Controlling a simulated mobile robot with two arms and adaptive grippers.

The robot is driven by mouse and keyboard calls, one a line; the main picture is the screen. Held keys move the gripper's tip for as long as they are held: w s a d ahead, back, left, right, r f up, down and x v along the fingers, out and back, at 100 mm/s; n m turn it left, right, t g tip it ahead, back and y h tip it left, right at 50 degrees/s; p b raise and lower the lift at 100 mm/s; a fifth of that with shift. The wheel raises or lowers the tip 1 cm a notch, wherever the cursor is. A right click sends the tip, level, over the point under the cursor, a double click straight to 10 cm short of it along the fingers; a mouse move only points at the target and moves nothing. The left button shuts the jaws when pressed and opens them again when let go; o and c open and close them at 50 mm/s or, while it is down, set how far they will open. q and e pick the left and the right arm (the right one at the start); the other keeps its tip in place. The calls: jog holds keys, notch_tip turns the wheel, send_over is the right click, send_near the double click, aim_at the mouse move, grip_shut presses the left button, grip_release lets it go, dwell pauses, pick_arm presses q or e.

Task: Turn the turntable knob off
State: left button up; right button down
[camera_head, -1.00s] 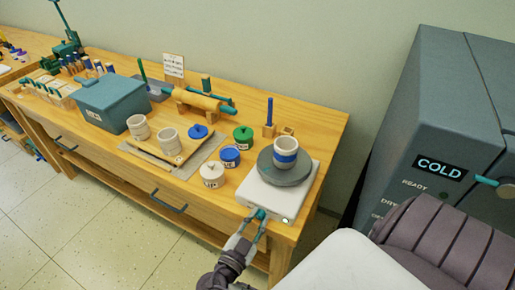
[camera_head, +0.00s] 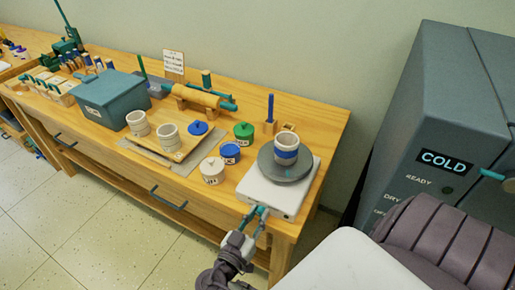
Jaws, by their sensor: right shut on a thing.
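The turntable is a white base (camera_head: 261,195) with a grey round wheel head (camera_head: 306,172) at the right end of the wooden table. A cup with a blue band (camera_head: 286,151) stands upright on the wheel head. My right gripper (camera_head: 256,212) is at the front face of the base, shut on the teal knob there. The gripper's fingers hide most of the knob, so its angle cannot be read. A small light patch (camera_head: 283,216) shows on the base's front, right of the gripper. My left gripper is out of view.
Lidded jars in white (camera_head: 212,171), blue (camera_head: 230,153) and green (camera_head: 243,133) stand left of the turntable. Two cups (camera_head: 168,137) stand on a board. A grey kiln marked COLD (camera_head: 425,110) is at right. The floor in front is clear.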

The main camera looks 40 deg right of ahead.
jog(key=shift+n, duration=0.6)
jog(key=shift+r, duration=0.1)
jog(key=c, duration=1.2)
grip_release()
jog(key=shift+d, duration=0.1)
jog(key=shift+c, duration=0.2)
jog(key=v, duration=0.7)
jog(key=shift+a, duration=0.3)
